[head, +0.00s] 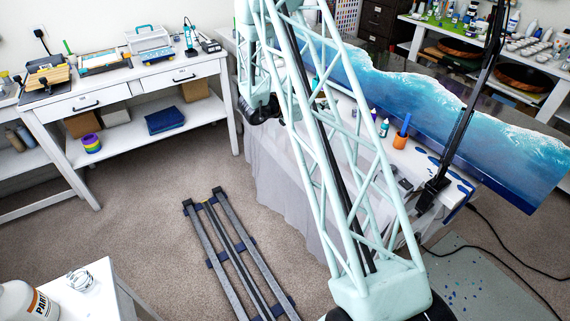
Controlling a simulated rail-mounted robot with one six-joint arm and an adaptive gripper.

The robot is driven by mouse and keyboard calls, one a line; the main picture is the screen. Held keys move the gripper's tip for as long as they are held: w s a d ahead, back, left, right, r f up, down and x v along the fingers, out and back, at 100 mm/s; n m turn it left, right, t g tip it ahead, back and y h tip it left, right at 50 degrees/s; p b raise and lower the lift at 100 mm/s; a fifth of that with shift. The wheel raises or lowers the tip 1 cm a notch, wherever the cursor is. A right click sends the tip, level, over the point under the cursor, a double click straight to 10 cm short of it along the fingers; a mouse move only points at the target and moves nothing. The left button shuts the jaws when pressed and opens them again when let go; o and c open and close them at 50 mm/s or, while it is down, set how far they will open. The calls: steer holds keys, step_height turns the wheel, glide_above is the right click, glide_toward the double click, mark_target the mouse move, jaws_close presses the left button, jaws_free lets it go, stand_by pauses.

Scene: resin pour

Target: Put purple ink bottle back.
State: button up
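The dark wrist end of my arm, with my gripper (262,109), hangs at the near left end of the pour table. Its fingers are too small and dark to make out, so I cannot tell whether it is open or holds anything. A small bottle with a teal band (384,128) stands on the pour table, with a small dark bottle (373,114) behind it. I cannot pick out a purple ink bottle for sure. My arm's lattice hides part of the table.
A white desk (150,85) with tools is at left. Shelves with many bottles (470,14) are at back right. A floor rail (235,262) crosses open carpet.

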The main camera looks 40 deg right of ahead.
steer(key=w+a+r+n+t+y, duration=0.2)
steer(key=w+a+r+t+y, duration=0.15)
steer(key=w+a+r, duration=0.35)
steer(key=w+a+r+n+t+y, duration=0.25)
steer(key=w+a+r+t, duration=0.2)
steer(key=a+r, duration=0.35)
steer(key=s+a+r+n+t+y, duration=0.15)
steer(key=a+r, duration=0.25)
steer(key=a, duration=0.4)
steer(key=s+a+r+n+y, duration=0.3)
steer(key=a+r, duration=0.1)
steer(key=a, duration=0.4)
steer(key=s+a+r+n+t+y, duration=0.1)
steer(key=s+a+r+n+y, duration=0.15)
steer(key=a, duration=0.45)
steer(key=s+a+r+n+g+y, duration=0.1)
steer(key=s+a+r+n+y, duration=0.1)
steer(key=s+a, duration=0.65)
steer(key=s+a+r+n+g+y, duration=0.1)
steer(key=s+a+r+n+g, duration=0.3)
steer(key=s, duration=0.7)
steer(key=s+f+n+g, duration=0.1)
steer(key=s+f, duration=0.1)
steer(key=s, duration=1.2)
steer(key=s+a+f+n, duration=0.1)
steer(key=s+f, duration=0.2)
steer(key=s, duration=1.2)
steer(key=shift+s+a+g+h, duration=0.3)
steer(key=shift+g, duration=0.05)
